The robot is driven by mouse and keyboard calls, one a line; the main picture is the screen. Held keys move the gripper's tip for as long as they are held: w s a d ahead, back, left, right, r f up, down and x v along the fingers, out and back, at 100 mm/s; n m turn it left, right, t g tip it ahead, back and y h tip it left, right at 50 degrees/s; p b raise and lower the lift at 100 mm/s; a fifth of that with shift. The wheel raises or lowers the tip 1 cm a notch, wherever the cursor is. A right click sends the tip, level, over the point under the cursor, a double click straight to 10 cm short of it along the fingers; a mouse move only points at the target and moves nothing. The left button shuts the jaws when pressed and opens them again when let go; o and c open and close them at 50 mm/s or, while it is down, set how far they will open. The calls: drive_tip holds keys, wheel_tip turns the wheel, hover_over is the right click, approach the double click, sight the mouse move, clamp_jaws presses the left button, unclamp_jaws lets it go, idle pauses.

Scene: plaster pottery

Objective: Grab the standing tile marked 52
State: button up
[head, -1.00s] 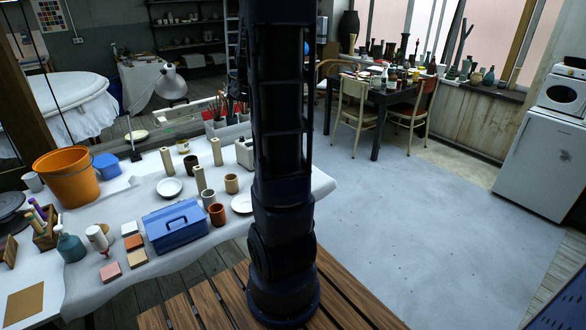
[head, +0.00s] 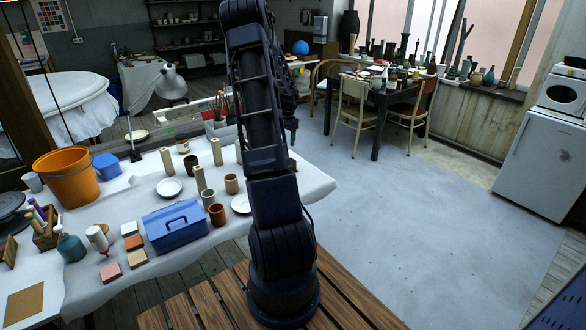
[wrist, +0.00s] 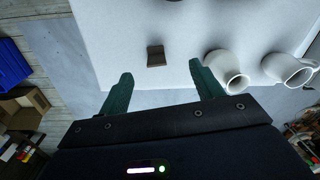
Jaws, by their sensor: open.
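A small brown block (wrist: 156,56) stands near the edge of a white surface (wrist: 120,30) in the wrist view. It may be the tile, but no number can be read on it. My gripper (wrist: 161,70) is open, with its two green fingers apart and empty. The block shows between and beyond the fingertips, apart from them. In the head view my arm hides most of the gripper and part of the white table (head: 115,275). No mark 52 is readable in either view.
White jugs (wrist: 229,70) stand right of the block, one close to the right finger. In the head view, the table holds a blue toolbox (head: 175,224), an orange bucket (head: 67,177), cups and small tiles. Grey floor (head: 400,230) is clear to the right.

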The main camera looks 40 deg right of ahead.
drive_tip(key=m, duration=0.1)
hover_over(293, 159)
drive_tip(key=d, duration=0.1)
wheel_tip(293, 159, down, 5)
drive_tip(key=shift+g, duration=0.3)
wheel_tip(293, 159, down, 6)
drive_tip(key=shift+w+r, duration=0.15)
drive_tip(key=shift+a+f, duration=0.2)
drive_tip(key=shift+f, duration=1.1)
drive_tip(key=shift+a+f, duration=0.15)
drive_tip(key=shift+f, duration=1.1)
drive_tip(key=c, duration=1.1)
drive_tip(key=shift+o, duration=0.2)
drive_tip(key=shift+r, duration=0.15)
